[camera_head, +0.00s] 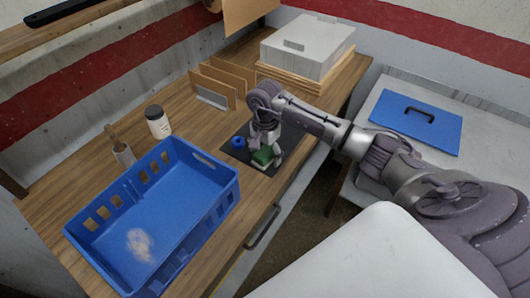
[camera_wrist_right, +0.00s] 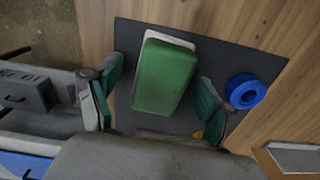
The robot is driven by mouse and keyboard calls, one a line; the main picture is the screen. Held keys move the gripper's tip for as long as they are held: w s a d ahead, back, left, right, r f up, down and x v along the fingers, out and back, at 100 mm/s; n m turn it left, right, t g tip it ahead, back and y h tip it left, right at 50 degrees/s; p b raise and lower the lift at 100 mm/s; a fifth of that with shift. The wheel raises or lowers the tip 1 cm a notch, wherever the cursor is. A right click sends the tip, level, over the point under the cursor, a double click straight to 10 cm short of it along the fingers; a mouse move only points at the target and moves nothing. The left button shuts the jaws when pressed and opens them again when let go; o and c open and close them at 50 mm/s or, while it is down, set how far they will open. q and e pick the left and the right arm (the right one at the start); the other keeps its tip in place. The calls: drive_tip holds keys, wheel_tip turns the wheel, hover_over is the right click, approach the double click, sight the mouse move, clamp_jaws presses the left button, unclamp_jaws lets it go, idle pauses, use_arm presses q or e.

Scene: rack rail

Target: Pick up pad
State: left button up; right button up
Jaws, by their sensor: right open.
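The pad is a green block with a white layer along one side (camera_head: 262,157). It lies on a dark mat (camera_head: 232,151) near the front edge of the wooden bench. In the right wrist view the pad (camera_wrist_right: 164,76) lies between the spread fingers of my right gripper (camera_wrist_right: 160,82), with a gap on both sides. In the head view my right gripper (camera_head: 265,152) points down over the pad and hides part of it. It is open and empty. My left gripper is not in view.
A blue ring (camera_head: 238,142) lies on the mat beside the gripper. A blue crate (camera_head: 208,211) stands left, with a white jar (camera_head: 158,124) and a brush (camera_head: 121,148) behind it. An upright wooden rack (camera_head: 220,85) and a grey box (camera_head: 305,47) stand behind.

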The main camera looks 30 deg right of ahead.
sight(267, 151)
drive_tip(key=shift+f, duration=0.1)
drive_tip(key=shift+c, duration=0.5)
drive_tip(key=c, duration=1.1)
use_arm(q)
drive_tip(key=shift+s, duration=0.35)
use_arm(e)
drive_tip(key=shift+c, duration=0.2)
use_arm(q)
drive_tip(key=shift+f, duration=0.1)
